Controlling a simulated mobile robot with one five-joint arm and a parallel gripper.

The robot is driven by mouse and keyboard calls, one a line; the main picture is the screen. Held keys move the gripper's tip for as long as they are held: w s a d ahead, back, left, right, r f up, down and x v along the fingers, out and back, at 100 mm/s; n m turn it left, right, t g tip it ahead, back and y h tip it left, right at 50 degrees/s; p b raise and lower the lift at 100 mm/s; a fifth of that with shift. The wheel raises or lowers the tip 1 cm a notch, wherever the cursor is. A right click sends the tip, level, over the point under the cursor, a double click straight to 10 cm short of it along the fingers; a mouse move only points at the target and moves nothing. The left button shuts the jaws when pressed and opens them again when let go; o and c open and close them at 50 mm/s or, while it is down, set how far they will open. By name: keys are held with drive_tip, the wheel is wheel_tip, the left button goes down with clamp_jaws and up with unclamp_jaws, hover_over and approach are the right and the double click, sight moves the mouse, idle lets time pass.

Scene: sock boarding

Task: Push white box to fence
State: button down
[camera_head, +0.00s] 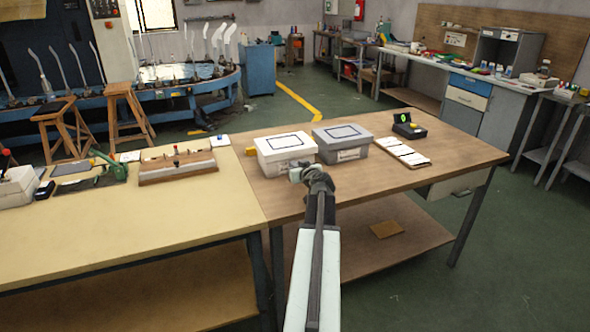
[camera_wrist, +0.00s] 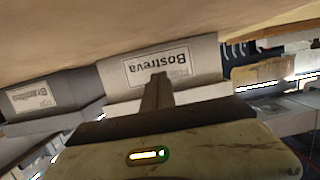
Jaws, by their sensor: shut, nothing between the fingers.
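The white box (camera_head: 286,153) stands on the brown table, its lid marked with a dark rectangle outline. In the wrist view, which is upside down, its labelled front (camera_wrist: 185,66) fills the middle. A yellow piece (camera_head: 250,151), perhaps the fence, shows at the box's left side; a yellowish block (camera_wrist: 258,74) also shows beside the box in the wrist view. My gripper (camera_head: 297,174) is shut and empty, right in front of the white box's front face. Its fingertips (camera_wrist: 159,78) overlap the label's edge; I cannot tell whether they touch the box.
A grey box (camera_head: 343,142) stands close on the white box's right. Further right are white cards (camera_head: 403,154) and a black device with a green display (camera_head: 408,125). A wooden fixture (camera_head: 177,165) lies on the left, yellowish table. The brown table's front is clear.

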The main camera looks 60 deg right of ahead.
drive_tip(key=shift+w+d, duration=0.7)
drive_tip(key=shift+w, duration=0.25)
drive_tip(key=shift+w+d, duration=0.65)
drive_tip(key=shift+w, duration=0.25)
drive_tip(key=shift+w+d, duration=0.7)
drive_tip(key=shift+w, duration=0.25)
drive_tip(key=shift+s+a, duration=0.95)
drive_tip(key=shift+s, duration=0.3)
drive_tip(key=shift+s+a, duration=0.9)
drive_tip(key=shift+s, duration=0.3)
